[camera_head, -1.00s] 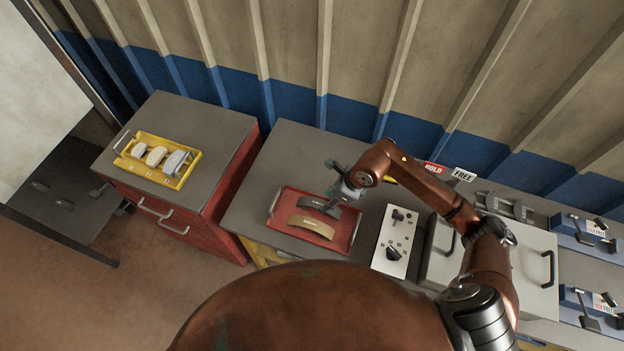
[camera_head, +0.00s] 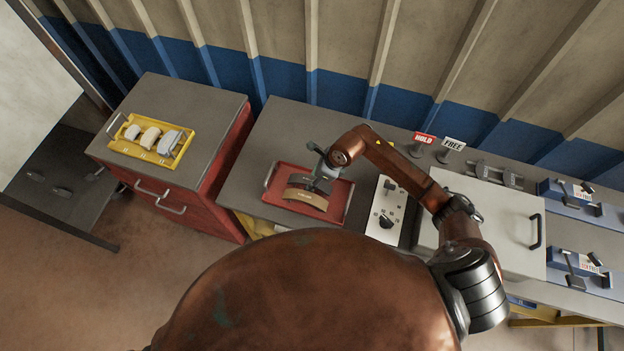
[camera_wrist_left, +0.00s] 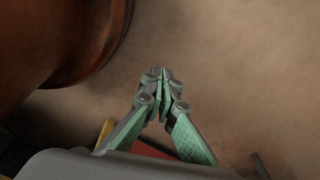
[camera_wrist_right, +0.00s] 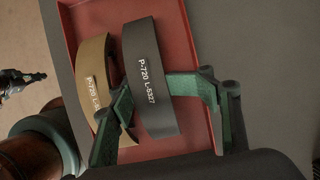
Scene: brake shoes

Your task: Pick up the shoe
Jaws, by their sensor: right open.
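Two curved brake shoes lie side by side in a red tray (camera_head: 268,195). The dark grey shoe (camera_head: 300,180), marked P-720 in the right wrist view (camera_wrist_right: 146,60), is the farther one in the head view. The tan shoe (camera_head: 306,199) is nearer and shows left of it in the right wrist view (camera_wrist_right: 91,65). My right gripper (camera_wrist_right: 148,90) is open, with its fingers on either side of the dark grey shoe; I cannot tell whether they touch it. My left gripper (camera_wrist_left: 161,76) has its fingertips together, empty, over bare floor.
A yellow tray (camera_head: 118,143) with several pale parts sits on the red cabinet at left. Right of the red tray are a white dial panel (camera_head: 385,210), a pale lidded box (camera_head: 490,215), HOLD (camera_head: 424,139) and FREE (camera_head: 453,144) signs and blue fixtures (camera_head: 575,260).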

